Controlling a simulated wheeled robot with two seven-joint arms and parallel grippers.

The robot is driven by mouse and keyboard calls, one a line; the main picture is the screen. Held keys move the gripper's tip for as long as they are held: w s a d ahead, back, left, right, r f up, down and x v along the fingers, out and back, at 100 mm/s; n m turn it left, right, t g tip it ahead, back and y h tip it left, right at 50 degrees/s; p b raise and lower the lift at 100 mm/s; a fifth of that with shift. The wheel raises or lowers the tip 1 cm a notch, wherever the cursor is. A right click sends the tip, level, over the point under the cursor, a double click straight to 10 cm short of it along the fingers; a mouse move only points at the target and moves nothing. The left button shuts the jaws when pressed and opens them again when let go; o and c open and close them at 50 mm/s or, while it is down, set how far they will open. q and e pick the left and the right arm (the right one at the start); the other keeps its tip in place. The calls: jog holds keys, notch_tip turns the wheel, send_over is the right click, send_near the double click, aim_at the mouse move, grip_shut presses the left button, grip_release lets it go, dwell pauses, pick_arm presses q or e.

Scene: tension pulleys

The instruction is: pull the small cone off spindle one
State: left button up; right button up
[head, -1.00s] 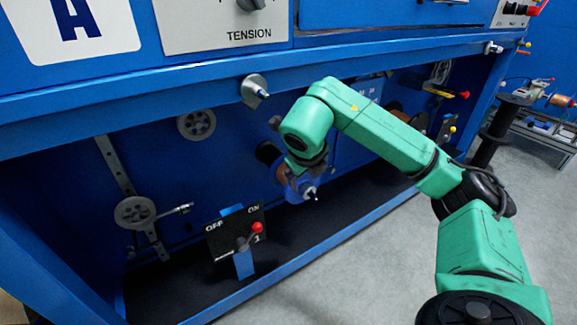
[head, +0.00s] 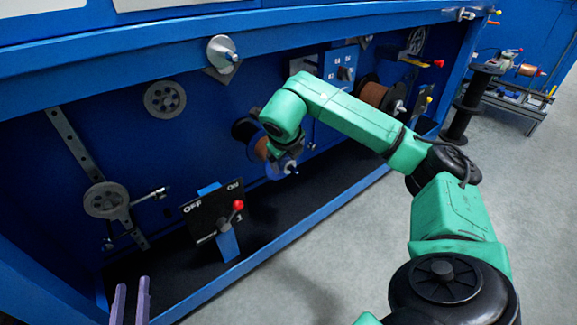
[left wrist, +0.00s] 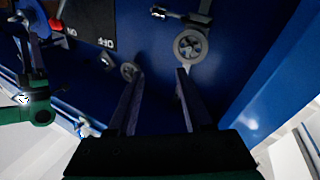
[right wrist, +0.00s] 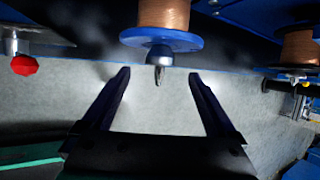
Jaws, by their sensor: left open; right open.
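The small cone (right wrist: 160,56) is a grey metal piece on the spindle in front of the blue flange (right wrist: 162,38) of a copper-wire spool (right wrist: 164,14). The spindle tip sticks out of it. In the head view the spool (head: 257,150) sits low on the blue machine, partly hidden by my right arm, with the cone (head: 287,167) at its front. My right gripper (right wrist: 159,73) is open; its fingers lie either side of the spindle line, apart from the cone. My left gripper (head: 132,283) is open and empty at the lower left; its fingers also show in the left wrist view (left wrist: 159,72).
A black OFF/ON panel with a red-knobbed lever (head: 238,205) stands left of the spool. A pulley on an arm (head: 106,200) is further left. A second copper spool (head: 372,93) is to the right. The grey floor (head: 335,230) in front is clear.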

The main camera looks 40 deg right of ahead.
aim_at(291, 167)
jog(key=b+x, duration=0.1)
jog(key=x, duration=0.2)
jog(key=shift+f, duration=0.2)
jog(key=b+x, duration=0.1)
jog(key=x, duration=0.1)
jog(key=shift+w+d+f, duration=0.15)
jog(key=shift+f, duration=0.05)
jog(key=c, duration=1.3)
grip_shut()
pick_arm(q)
notch_tip(291, 167, up, 22)
jog(key=w+a+m+t+h, duration=0.1)
jog(key=a+m+t+h, duration=0.1)
jog(key=t, duration=0.5)
jog(key=shift+a+r+h, duration=0.15)
jog(key=shift+a+h, duration=0.15)
jog(key=shift+h, duration=0.1)
pick_arm(e)
jog(key=shift+s, duration=0.2)
jog(key=shift+s, duration=0.35)
pick_arm(q)
jog(key=shift+f+b, duration=0.4)
jog(key=shift+b, duration=0.15)
pick_arm(e)
jog(key=shift+s, duration=1.2)
